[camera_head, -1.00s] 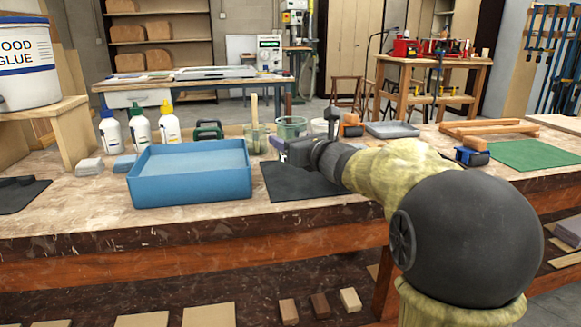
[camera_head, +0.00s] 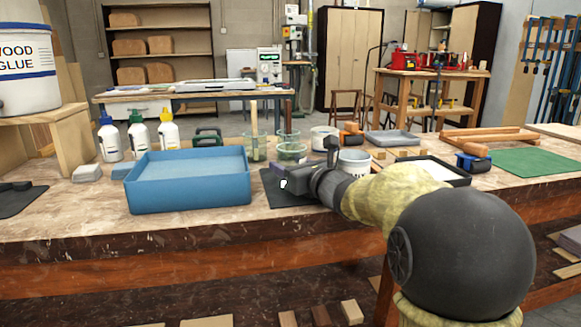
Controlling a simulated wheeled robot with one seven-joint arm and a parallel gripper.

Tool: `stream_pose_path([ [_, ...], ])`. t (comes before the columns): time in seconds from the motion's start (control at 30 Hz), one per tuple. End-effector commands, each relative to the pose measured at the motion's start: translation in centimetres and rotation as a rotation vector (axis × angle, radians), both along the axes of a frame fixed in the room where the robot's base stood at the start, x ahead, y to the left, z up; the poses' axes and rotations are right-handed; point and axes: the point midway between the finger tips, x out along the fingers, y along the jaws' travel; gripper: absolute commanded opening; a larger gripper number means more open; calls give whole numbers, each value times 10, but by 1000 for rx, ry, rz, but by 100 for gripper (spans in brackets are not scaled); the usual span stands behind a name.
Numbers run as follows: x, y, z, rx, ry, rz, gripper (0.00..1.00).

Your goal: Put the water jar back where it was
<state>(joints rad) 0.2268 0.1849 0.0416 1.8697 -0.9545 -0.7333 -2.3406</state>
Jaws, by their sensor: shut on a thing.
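The water jar looks to be the greenish clear glass (camera_head: 292,151) just beyond my fingers, in the middle of the head view. My gripper (camera_head: 283,170) is low over the dark mat (camera_head: 278,197), reaching left, and is shut on this jar. The jar's lower part is hidden behind my gripper, so I cannot tell whether its base touches the bench. A second greenish glass jar (camera_head: 288,136) stands close behind it. A third glass jar (camera_head: 254,149) with a wooden stick in it stands to the left.
A blue tray (camera_head: 187,192) stands left of my gripper. A white tub (camera_head: 354,162) stands close behind my wrist, and a black-rimmed tray (camera_head: 458,177) lies to its right. Glue bottles (camera_head: 139,135) stand at the left. The bench's front strip (camera_head: 200,225) is clear.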

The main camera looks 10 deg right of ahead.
Motion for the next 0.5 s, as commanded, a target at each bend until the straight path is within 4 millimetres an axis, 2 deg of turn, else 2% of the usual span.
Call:
stream_pose_path([
  [0.03,0,0,-1,0,-2,0,26],
  [0.07,0,0,-1,-1,0,0,63],
  [0.13,0,0,0,0,0,0,77],
  [0.17,0,0,0,0,0,0,79],
  [0.5,0,0,1,0,0,0,79],
])
